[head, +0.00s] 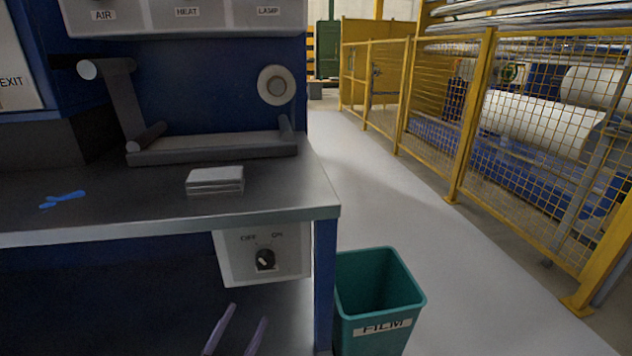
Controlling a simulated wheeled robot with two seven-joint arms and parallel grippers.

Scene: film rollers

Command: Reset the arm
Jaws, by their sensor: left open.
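Two slim purple fingers of my left gripper (248,313) rise into the bottom of the head view, with a gap between them and nothing seen in the gap. They are in front of the dark space below the workbench (300,208), lower in the picture than the switch box (236,262). The rest of the left arm is out of the picture. My right gripper does not show.
On the bench are a grey roller frame (212,149), a white block (215,181) and a small blue piece (62,199). A green bin (388,341) labelled FILM stands beside the bench leg (325,280). Yellow mesh fencing (462,130) lines the right; the grey floor (395,215) between is clear.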

